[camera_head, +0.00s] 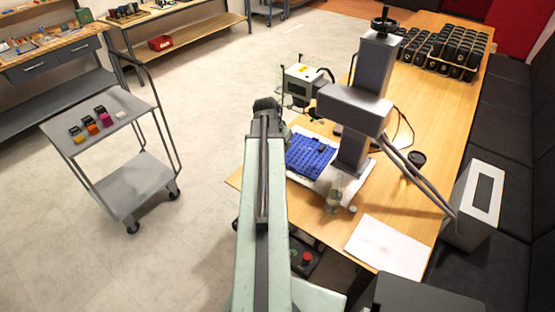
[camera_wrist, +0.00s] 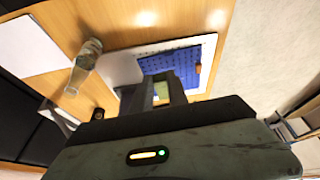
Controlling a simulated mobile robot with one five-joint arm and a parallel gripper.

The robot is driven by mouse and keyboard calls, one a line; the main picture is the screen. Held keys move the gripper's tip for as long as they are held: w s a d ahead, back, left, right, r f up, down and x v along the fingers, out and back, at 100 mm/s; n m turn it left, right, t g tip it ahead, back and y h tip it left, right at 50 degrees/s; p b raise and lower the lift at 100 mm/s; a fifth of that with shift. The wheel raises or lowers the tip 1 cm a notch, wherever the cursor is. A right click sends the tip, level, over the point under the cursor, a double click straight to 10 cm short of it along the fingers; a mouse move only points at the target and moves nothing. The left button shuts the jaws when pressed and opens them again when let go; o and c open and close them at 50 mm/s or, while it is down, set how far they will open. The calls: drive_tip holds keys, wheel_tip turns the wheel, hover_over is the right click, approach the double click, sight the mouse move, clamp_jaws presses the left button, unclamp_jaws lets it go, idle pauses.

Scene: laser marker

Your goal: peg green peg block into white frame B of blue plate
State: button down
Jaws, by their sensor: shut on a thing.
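The blue plate (camera_head: 308,156) lies on a white base on the wooden table, under the laser marker. It also shows in the wrist view (camera_wrist: 183,62), past my fingers. My gripper (camera_wrist: 160,94) is over the near part of the plate, shut on the green peg block (camera_wrist: 162,90), of which only a little shows between the dark fingers. I cannot tell whether the block touches the plate. White frame B cannot be made out; my gripper hides part of the plate. In the head view my arm hides the gripper's tips.
The grey laser marker (camera_head: 353,110) stands over the plate. A glass bottle (camera_wrist: 86,58) stands near the white base, with a white sheet (camera_head: 388,247) nearby. A small orange-brown piece (camera_wrist: 198,69) is at the plate's edge. A grey cart (camera_head: 95,140) holds several coloured blocks.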

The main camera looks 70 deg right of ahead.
wheel_tip(320, 180, down, 21)
drive_tip(key=d+b, duration=0.1)
drive_tip(key=b, duration=2)
drive_tip(key=w+d, duration=0.2)
drive_tip(key=d, duration=0.2)
drive_tip(key=w+d, duration=0.1)
drive_tip(key=d, duration=0.4)
drive_tip(key=w+d, duration=0.2)
drive_tip(key=d, duration=0.3)
drive_tip(key=shift+w+f, duration=0.25)
drive_tip(key=shift+w, duration=0.1)
drive_tip(key=shift+w+d+b, duration=0.25)
drive_tip(key=shift+d+b, duration=0.05)
drive_tip(key=shift+d, duration=0.3)
wheel_tip(320, 180, down, 4)
drive_tip(key=b, duration=0.3)
drive_tip(key=shift+r, duration=0.2)
drive_tip(key=shift+a+r, duration=0.1)
drive_tip(key=shift+r, duration=0.1)
drive_tip(key=c, duration=1.3)
unclamp_jaws()
